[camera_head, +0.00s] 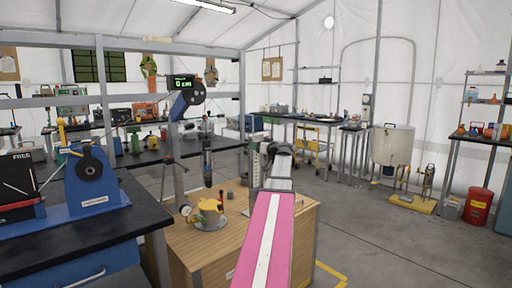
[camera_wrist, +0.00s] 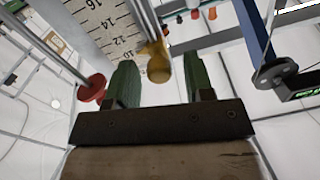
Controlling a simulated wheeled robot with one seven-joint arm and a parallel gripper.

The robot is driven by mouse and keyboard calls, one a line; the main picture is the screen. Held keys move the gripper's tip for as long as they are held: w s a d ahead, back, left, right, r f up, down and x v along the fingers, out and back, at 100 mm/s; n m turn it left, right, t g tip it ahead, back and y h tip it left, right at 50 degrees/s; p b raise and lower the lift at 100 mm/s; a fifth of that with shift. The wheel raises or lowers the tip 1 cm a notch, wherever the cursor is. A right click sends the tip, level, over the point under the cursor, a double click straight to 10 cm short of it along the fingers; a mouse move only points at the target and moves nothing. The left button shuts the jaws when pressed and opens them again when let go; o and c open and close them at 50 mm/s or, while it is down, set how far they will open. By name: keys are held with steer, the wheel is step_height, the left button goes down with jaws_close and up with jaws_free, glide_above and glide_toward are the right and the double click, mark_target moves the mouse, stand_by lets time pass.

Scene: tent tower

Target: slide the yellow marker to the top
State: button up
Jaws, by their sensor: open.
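The yellow marker (camera_wrist: 157,66) is a golden-yellow, rounded piece near the upper middle of the wrist view, next to a grey upright rail. A pale ruler scale (camera_wrist: 98,28) with printed numbers runs beside it. My gripper (camera_wrist: 159,62) is open, with two green fingers. In the head view, my pink and white arm reaches forward to the grey upright post (camera_head: 256,168), and the marker cannot be made out.
A red disc (camera_wrist: 92,88) is left of my fingers. In the head view, a wooden cabinet (camera_head: 240,245) bears a yellow gauge device (camera_head: 209,211). A black bench (camera_head: 60,225) with a blue machine (camera_head: 92,182) is at left. Open grey floor (camera_head: 385,245) lies at right.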

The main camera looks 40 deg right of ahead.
steer(key=s+d, duration=0.1)
steer(key=s, duration=0.8)
steer(key=shift+s, duration=0.3)
steer(key=shift+s+d, duration=0.1)
steer(key=shift+d, duration=0.05)
